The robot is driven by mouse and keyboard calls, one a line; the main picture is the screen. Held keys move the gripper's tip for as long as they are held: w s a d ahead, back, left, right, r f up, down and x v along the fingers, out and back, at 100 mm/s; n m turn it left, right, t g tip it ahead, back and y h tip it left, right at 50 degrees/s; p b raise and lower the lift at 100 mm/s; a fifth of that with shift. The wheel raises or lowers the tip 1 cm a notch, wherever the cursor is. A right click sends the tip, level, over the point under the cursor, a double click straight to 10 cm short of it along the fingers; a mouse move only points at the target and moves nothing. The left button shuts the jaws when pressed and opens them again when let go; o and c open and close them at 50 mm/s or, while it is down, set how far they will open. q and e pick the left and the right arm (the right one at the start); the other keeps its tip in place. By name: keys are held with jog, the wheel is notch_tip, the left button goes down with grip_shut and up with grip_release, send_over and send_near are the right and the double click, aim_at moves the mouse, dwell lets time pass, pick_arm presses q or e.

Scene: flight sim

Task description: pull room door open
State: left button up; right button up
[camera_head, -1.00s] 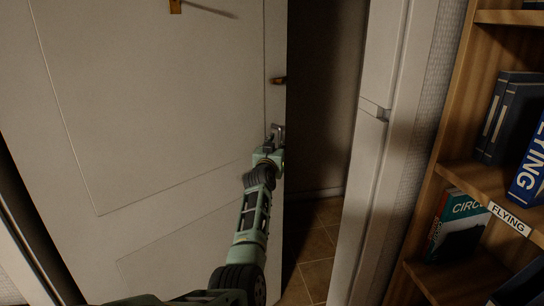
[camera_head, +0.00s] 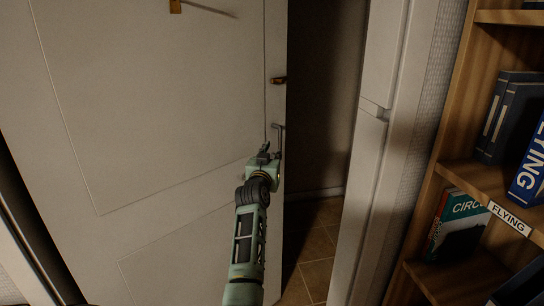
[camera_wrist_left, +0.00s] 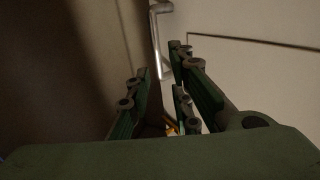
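The white room door (camera_head: 160,110) stands ajar, with a dark gap along its right edge. A metal lever handle (camera_head: 279,138) is near that edge, and it also shows in the wrist view (camera_wrist_left: 163,42). My left gripper (camera_head: 264,150) is just below and left of the handle in the head view. In the wrist view its fingers (camera_wrist_left: 163,75) are apart with nothing between them, and the handle is beyond the fingertips. My right gripper is not in view.
The white door frame (camera_head: 375,150) stands right of the gap, and tiled floor (camera_head: 315,255) shows through it. A wooden bookshelf (camera_head: 450,140) with books is at the right.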

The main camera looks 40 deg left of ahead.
pick_arm(q)
jog(key=shift+s+d+f+m, duration=0.1)
jog(key=shift+f+m, duration=0.05)
jog(key=shift+m, duration=0.15)
jog(key=c, duration=0.4)
jog(key=s+d+f+m+p, duration=0.1)
jog(key=m, duration=0.1)
jog(key=s+f+m+y+p, duration=0.1)
jog(key=f+m, duration=0.1)
jog(key=m, duration=0.1)
jog(key=s+d+f+m+g+p, duration=0.1)
jog(key=m+p, duration=0.1)
jog(key=shift+s+d+f+y, duration=0.15)
jog(key=shift+d+f+y, duration=0.05)
jog(key=shift+d+y, duration=0.1)
grip_shut()
jog(key=s+d+f+m+g+y+p, duration=0.1)
jog(key=s+d+f+m+p, duration=0.1)
jog(key=s+f+m, duration=0.45)
jog(key=w+a+r+m+b, duration=0.1)
jog(key=w+a+r+b, duration=0.1)
jog(key=w+a+b, duration=0.7)
jog(key=shift+w+a+m+b, duration=0.15)
jog(key=shift+a+m+b, duration=0.3)
jog(key=shift+b, duration=0.7)
jog(key=shift+a+r, duration=0.15)
